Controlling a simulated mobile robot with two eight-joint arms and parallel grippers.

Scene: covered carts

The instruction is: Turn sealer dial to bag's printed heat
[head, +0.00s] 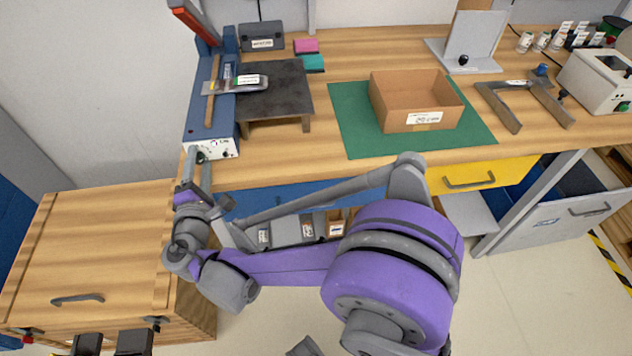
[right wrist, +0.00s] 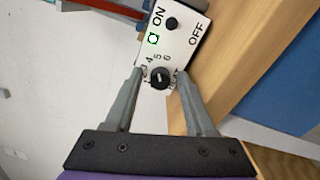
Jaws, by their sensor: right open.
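The blue bag sealer (head: 222,113) stands at the left end of the bench, with its white control panel (head: 222,151) facing front. In the right wrist view the panel shows a black dial (right wrist: 159,77) with a pale mark and printed numbers around it, 3 to 6 among them. Which number the mark points at is unclear. My right gripper (right wrist: 160,74) is open, its fingertips on either side of the dial with gaps showing. It also shows in the head view (head: 199,168). A silvery bag (head: 222,87) with a white label lies across the sealer; its print is too small to read.
The panel also has a black knob (right wrist: 172,23) and a lit green indicator (right wrist: 153,39) beside ON and OFF. A dark stand (head: 265,90) adjoins the sealer. A cardboard box (head: 393,102) sits on a green mat (head: 352,136). A wooden cabinet (head: 95,230) stands below left.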

